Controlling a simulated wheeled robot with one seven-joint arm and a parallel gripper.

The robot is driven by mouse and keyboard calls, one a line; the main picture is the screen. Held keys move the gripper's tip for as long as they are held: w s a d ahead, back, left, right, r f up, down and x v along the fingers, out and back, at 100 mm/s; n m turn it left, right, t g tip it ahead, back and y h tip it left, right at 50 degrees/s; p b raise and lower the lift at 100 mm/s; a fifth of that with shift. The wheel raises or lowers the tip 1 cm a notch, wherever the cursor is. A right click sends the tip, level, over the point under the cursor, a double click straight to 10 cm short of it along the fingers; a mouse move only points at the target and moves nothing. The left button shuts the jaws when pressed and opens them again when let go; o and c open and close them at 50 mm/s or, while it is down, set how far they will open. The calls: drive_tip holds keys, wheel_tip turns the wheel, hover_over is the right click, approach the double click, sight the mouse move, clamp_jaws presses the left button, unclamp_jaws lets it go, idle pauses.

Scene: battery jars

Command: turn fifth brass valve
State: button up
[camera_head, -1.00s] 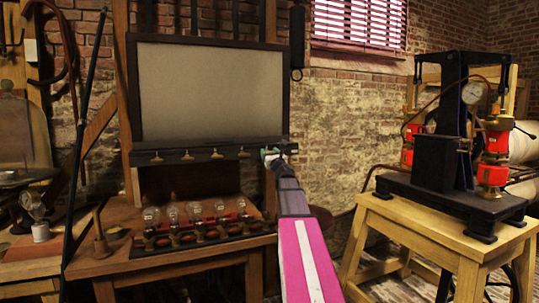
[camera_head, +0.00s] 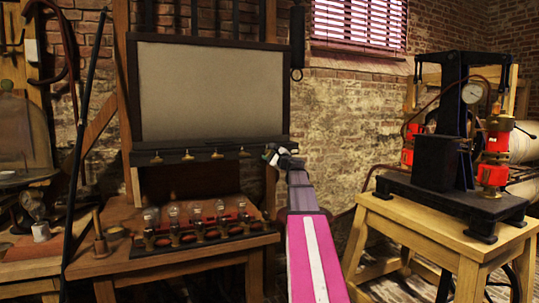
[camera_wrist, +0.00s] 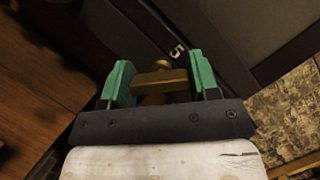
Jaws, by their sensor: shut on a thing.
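The fifth brass valve (camera_wrist: 165,77) shows in the wrist view below a "5" marked on the dark rail (camera_wrist: 222,30). My gripper (camera_wrist: 160,62) has its two green fingers on either side of the valve's handle and is shut on it. The handle lies slanted relative to the rail. In the head view my gripper (camera_head: 271,154) is at the right end of the rail under the grey board (camera_head: 210,92) and hides the fifth valve. Several other brass valves, such as one at the middle (camera_head: 217,155), stick out along the rail to its left.
Several glass jars with bulb-like tops (camera_head: 196,215) stand in a row on the wooden bench (camera_head: 150,262) below the rail. A black press with red parts (camera_head: 445,130) stands on a wooden table (camera_head: 440,236) at the right. A brick wall is behind.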

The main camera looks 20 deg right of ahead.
drive_tip(key=n+g, duration=0.1)
drive_tip(key=n, duration=0.4)
drive_tip(key=shift+g+y, duration=0.4)
drive_tip(key=shift+f+n+g, duration=0.1)
drive_tip(key=shift+n+g, duration=0.5)
drive_tip(key=shift+n, duration=0.8)
drive_tip(key=shift+h, duration=0.3)
drive_tip(key=o, duration=0.9)
drive_tip(key=v, duration=1)
drive_tip(key=shift+s+d, duration=0.2)
drive_tip(key=shift+s, duration=0.15)
